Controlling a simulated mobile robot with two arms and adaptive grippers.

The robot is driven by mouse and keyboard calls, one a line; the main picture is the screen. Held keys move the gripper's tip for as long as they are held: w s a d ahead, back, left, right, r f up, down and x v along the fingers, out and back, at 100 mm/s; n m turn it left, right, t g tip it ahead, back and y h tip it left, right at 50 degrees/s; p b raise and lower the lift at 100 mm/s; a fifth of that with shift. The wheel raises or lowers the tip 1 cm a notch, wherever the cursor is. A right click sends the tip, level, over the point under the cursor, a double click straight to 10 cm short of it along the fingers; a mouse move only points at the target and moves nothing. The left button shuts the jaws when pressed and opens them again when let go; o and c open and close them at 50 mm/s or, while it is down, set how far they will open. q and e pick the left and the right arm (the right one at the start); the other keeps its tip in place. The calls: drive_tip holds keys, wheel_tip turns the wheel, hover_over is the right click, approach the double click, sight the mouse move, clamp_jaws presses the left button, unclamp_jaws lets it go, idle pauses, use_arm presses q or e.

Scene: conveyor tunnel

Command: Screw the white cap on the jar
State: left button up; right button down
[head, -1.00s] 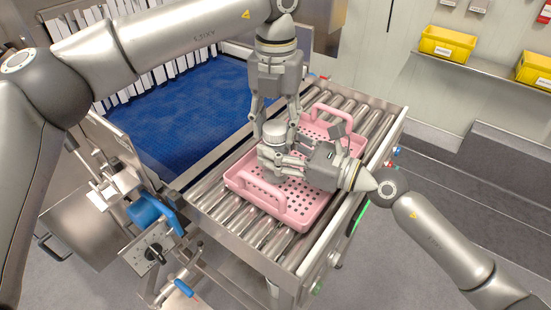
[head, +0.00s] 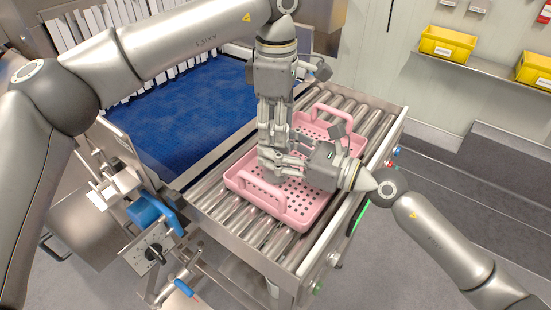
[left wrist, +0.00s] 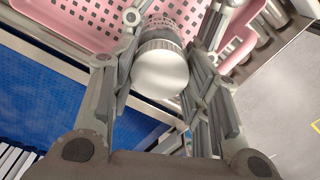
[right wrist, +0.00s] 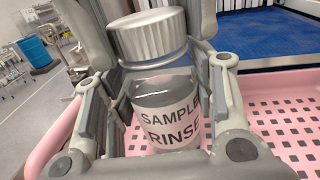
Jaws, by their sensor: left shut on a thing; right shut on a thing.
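The clear jar (right wrist: 165,110), labelled "SAMPLE RINSE", stands upright in the pink tray (head: 300,216). The white cap (right wrist: 147,36), ribbed around its side, sits on top of the jar; whether it is threaded tight I cannot tell. The cap also shows in the left wrist view (left wrist: 160,68), between the fingers of my left gripper (left wrist: 168,60). That gripper (head: 273,142) comes from above and is shut on the cap. My right gripper (head: 273,162) comes from the right, lower down, and is shut around the jar body (left wrist: 160,22). In the head view the grippers hide jar and cap.
The perforated tray, with two raised handles, rests on a roller conveyor (head: 210,200). A blue belt (head: 185,110) lies behind it to the left. Yellow bins (head: 448,42) stand on a shelf at the upper right.

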use_arm(q)
drive_tip(key=m, duration=1.1)
drive_tip(key=o, duration=1.2)
wheel_tip(320, 180, up, 12)
